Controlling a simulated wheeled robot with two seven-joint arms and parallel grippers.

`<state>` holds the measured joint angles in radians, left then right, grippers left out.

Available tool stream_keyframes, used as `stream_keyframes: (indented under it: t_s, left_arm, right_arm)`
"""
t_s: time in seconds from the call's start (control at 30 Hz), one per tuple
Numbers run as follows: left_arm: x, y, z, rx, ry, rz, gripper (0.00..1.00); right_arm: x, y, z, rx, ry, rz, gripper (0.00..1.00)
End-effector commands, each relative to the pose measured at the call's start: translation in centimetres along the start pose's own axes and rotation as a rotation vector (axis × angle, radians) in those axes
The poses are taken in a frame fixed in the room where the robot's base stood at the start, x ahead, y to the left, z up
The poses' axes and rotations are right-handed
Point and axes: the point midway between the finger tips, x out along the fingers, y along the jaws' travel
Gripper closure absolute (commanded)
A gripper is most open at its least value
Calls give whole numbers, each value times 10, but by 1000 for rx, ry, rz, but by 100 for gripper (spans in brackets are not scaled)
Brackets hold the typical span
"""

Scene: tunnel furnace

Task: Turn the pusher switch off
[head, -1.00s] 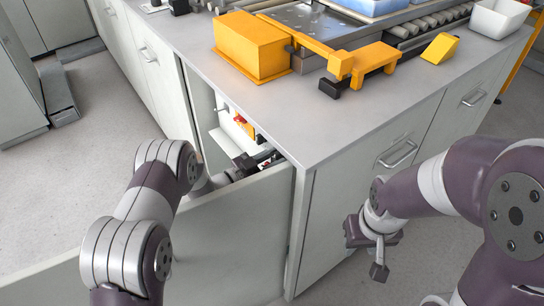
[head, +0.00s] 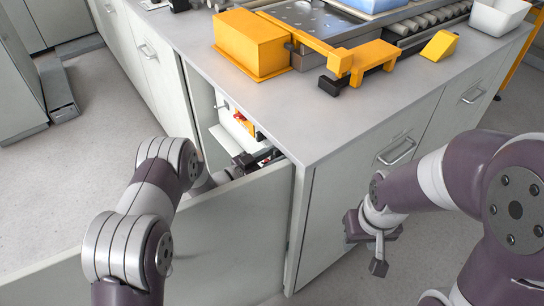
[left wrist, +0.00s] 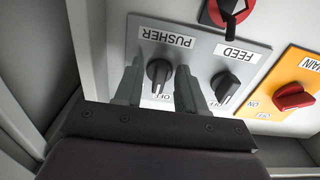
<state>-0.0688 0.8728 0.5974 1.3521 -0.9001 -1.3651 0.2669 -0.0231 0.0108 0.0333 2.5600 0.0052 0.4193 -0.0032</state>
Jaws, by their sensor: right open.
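The pusher switch (left wrist: 159,72) is a dark rotary knob on a grey panel, under an upside-down PUSHER label (left wrist: 167,38) in the left wrist view. Its white mark points down in the picture, near a partly hidden OFF label. My left gripper (left wrist: 159,84) is open, with one finger on each side of the knob and visible gaps to it. In the head view the left gripper (head: 246,160) reaches into the open cabinet, partly hidden by the door. My right gripper (head: 378,250) is open and empty, in front of the cabinet's right side.
The FEED knob (left wrist: 224,84) is close to the right finger. A red MAIN switch (left wrist: 294,97) on yellow and another red-and-black switch (left wrist: 229,12) are nearby. The counter edge overhangs the opening.

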Motion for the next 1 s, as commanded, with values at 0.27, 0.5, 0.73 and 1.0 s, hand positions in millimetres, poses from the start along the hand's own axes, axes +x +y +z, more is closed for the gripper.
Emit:
stream_keyframes:
  t_s: [0.27, 0.5, 0.73, 1.0]
  left_arm:
    - [-3, -1, -2, 2, 2, -1, 61]
    - [-58, -2, -3, -1, 1, -6, 61]
    - [-111, -1, -2, 0, 2, -4, 61]
    - [-128, 0, 0, 1, 1, -1, 61]
  right_arm:
    - [-1, 0, 0, 0, 0, 0, 57]
    - [-11, 0, -1, 0, 0, 0, 57]
    - [-17, 0, -2, 0, 0, 0, 57]
    - [-18, 0, -2, 0, 0, 0, 57]
